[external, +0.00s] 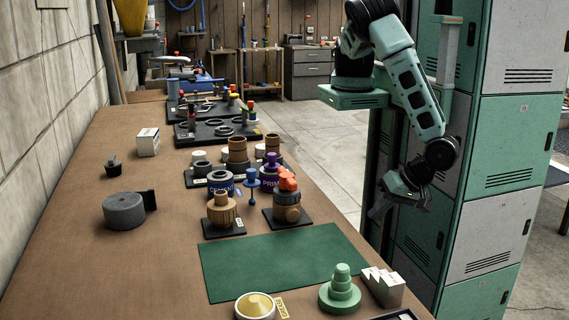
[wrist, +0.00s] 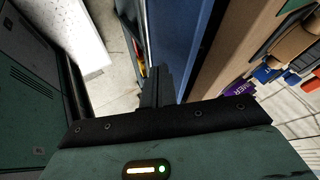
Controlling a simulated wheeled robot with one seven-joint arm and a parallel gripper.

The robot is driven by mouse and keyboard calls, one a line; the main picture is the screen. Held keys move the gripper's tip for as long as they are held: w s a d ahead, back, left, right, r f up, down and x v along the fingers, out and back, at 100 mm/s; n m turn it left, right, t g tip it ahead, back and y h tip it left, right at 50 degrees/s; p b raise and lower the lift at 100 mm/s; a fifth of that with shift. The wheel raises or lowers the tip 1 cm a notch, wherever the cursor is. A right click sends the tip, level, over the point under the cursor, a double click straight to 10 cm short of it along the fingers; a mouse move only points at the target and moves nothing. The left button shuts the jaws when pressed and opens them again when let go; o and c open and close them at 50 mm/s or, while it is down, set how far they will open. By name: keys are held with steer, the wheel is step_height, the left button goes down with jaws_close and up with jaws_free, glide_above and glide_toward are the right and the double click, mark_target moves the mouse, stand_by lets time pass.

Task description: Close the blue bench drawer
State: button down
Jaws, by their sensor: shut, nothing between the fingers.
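A blue panel (wrist: 182,38), which looks like the blue drawer, shows in the wrist view beside the tan edge of the bench (wrist: 236,45). My gripper (wrist: 158,75) is shut and empty, with its dark fingers close to the left side of the panel. I cannot tell whether they touch it. In the external view my gripper (external: 378,208) hangs low beside the right edge of the bench. The drawer is hidden there below the bench top (external: 75,215), and how far it stands open cannot be told.
Green and grey lockers (external: 505,135) stand close to the right of my arm. A green mat (external: 283,262), a stepped green piece (external: 340,290) and a white stepped block (external: 383,286) lie near the bench edge. Open floor (external: 320,150) lies behind the gripper.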

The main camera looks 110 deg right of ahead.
steer(key=p+x, duration=0.1)
steer(key=x, duration=0.8)
steer(key=shift+p, duration=0.35)
